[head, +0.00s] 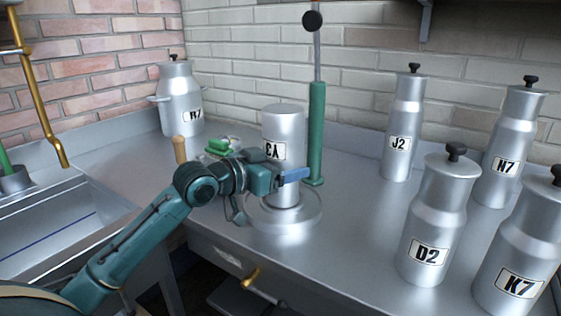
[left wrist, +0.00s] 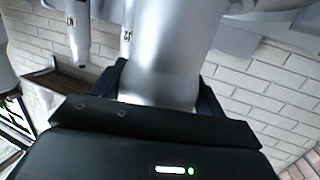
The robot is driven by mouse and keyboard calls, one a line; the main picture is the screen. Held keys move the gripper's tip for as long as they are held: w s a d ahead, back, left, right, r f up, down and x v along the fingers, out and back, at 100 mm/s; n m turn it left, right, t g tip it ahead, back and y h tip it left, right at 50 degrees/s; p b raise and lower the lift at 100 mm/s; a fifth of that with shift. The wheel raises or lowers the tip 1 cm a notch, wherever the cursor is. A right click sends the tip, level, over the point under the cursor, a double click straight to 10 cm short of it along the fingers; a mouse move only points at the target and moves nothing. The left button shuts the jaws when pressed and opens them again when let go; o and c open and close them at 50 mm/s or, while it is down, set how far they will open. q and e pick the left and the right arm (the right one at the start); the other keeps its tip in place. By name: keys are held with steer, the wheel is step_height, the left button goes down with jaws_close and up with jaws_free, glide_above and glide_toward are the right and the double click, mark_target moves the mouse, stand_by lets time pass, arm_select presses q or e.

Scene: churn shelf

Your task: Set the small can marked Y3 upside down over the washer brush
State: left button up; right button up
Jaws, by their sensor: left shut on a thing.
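The small silver can marked Y3 (head: 283,130) is upside down, its label inverted, above the round metal washer base (head: 310,212) on the counter. Its lower end is at the middle of that base; I cannot tell whether it touches. No washer brush shows; the can hides the middle of the base. My left gripper (head: 284,177) is shut around the can's lower, narrower part. The left wrist view shows the can's silver body (left wrist: 165,65) between the dark fingers. My right gripper is not in view.
A green post (head: 316,135) with a black-knobbed rod stands close right of the can. Churns D2 (head: 433,220), K7 (head: 520,245), J2 (head: 402,125) and N7 (head: 503,150) stand right. Churn R7 (head: 180,98), a green block (head: 218,146) and a wooden handle (head: 180,149) are left, beside a sink (head: 60,225).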

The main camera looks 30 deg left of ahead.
arm_select(q)
steer(key=shift+f, duration=0.3)
stand_by(0.6)
steer(key=o, duration=1.2)
steer(key=shift+f, duration=0.1)
steer(key=shift+c, duration=0.2)
steer(key=v, duration=1.3)
steer(key=shift+s, duration=0.1)
